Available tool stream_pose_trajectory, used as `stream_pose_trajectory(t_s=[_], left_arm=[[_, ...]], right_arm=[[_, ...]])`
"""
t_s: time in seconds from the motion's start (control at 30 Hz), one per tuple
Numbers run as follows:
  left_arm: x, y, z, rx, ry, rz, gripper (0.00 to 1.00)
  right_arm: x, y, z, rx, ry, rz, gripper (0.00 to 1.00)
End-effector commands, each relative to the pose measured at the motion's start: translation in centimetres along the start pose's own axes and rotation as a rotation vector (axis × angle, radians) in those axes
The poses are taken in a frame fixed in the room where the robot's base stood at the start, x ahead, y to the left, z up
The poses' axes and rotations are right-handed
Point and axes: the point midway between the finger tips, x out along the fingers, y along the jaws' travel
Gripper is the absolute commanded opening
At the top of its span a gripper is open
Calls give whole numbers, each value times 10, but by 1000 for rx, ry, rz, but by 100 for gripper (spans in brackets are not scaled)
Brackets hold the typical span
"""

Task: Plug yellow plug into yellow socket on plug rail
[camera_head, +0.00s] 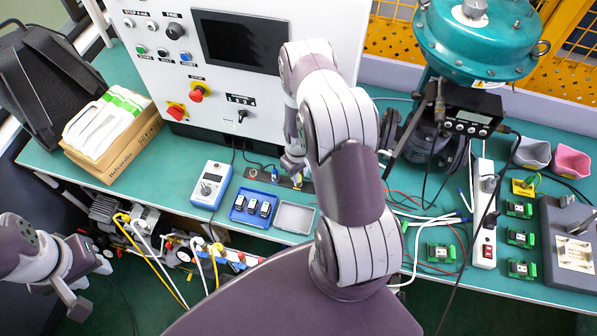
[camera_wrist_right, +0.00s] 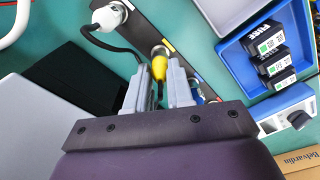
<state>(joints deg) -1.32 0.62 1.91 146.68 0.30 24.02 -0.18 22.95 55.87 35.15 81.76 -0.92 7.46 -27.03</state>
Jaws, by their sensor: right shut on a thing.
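The yellow plug (camera_wrist_right: 159,71) is between the fingertips of my right gripper (camera_wrist_right: 164,84), which is shut on it. Its black cable runs back between the fingers. The plug's front end is at the metal ring of the yellow-labelled socket (camera_wrist_right: 157,50) on the dark plug rail (camera_wrist_right: 143,27); I cannot tell how deep it sits. In the head view my right gripper (camera_head: 292,166) is over the rail below the control panel, and my forearm hides part of that area. My left gripper (camera_head: 88,286) hangs at the lower left, open and empty, away from the rail.
A white plug (camera_wrist_right: 108,17) sits in a neighbouring socket. A blue plug (camera_head: 275,174) is at the rail's other end. A blue tray of fuses (camera_head: 239,218), a grey tray (camera_head: 312,219) and a blue-white meter box (camera_head: 211,187) stand close by. The control panel (camera_head: 250,85) rises behind.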

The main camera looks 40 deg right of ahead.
Motion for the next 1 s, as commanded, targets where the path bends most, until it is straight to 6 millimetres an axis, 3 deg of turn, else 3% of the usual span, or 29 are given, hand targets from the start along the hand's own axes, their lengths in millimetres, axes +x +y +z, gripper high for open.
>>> stream_pose_trajectory(t_s=[1.0], left_arm=[[8, 0, 1, 0, 0, 0, 38]], right_arm=[[5, 0, 0, 5, 2, 1, 0]])
